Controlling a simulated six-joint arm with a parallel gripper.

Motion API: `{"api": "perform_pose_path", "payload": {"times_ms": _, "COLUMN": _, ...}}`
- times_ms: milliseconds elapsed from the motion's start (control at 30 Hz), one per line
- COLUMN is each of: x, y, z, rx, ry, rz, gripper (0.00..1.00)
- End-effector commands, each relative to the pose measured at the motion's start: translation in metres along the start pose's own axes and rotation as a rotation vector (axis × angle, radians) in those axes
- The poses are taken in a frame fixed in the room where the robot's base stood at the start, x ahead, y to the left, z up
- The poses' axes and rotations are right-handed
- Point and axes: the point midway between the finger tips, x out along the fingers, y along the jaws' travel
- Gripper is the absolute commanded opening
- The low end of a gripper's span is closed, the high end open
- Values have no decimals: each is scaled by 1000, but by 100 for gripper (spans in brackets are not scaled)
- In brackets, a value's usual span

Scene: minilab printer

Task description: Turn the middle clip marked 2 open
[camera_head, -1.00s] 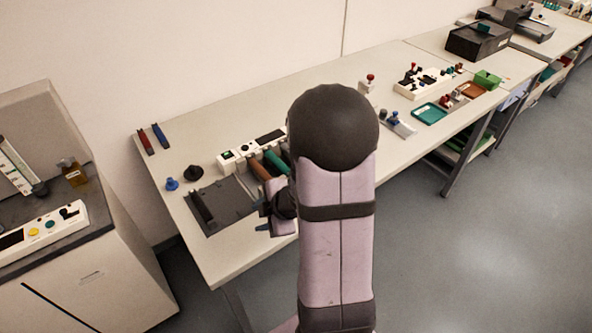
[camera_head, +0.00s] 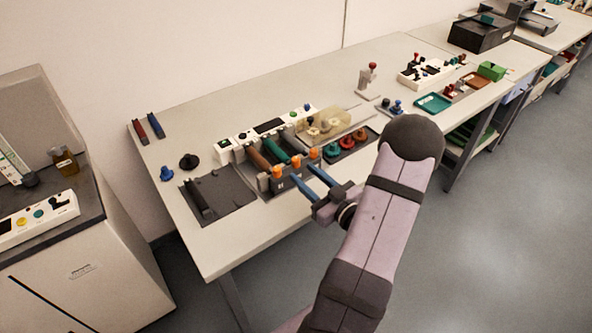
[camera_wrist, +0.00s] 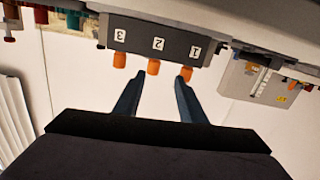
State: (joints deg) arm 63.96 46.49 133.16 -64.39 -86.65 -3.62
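Three orange clips sit along the front of the dark printer block. The middle clip (camera_wrist: 153,67) hangs under the label 2 in the wrist view, where the picture is upside down. It also shows in the head view (camera_head: 296,156). The clip marked 3 (camera_wrist: 119,60) is left of it and the clip marked 1 (camera_wrist: 186,73) is right of it in the wrist view. My gripper (camera_wrist: 156,82) is open and empty, its two blue fingers apart, with the middle clip just beyond the gap between them. It also shows in the head view (camera_head: 308,177), in front of the block.
The printer (camera_head: 267,128) has a brown and a green roller behind the clips. A dark flat plate (camera_head: 232,203) lies to its left. A tray with red and green knobs (camera_head: 350,144) is to its right. Floor is free in front of the table.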

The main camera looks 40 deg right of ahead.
Motion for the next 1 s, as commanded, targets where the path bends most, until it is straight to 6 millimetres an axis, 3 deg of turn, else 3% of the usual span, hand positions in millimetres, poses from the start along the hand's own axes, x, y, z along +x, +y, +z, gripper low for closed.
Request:
{"api": "perform_pose_path", "payload": {"times_ms": 133, "x": -4, "y": 12, "z": 6, "rx": 59, "ry": 49, "rz": 18, "gripper": 37}}
{"api": "perform_pose_path", "payload": {"times_ms": 433, "x": 2, "y": 13, "z": 3, "rx": 70, "ry": 56, "rz": 17, "gripper": 37}}
{"api": "perform_pose_path", "payload": {"times_ms": 1000, "x": 64, "y": 14, "z": -1, "rx": 69, "ry": 55, "rz": 16, "gripper": 37}}
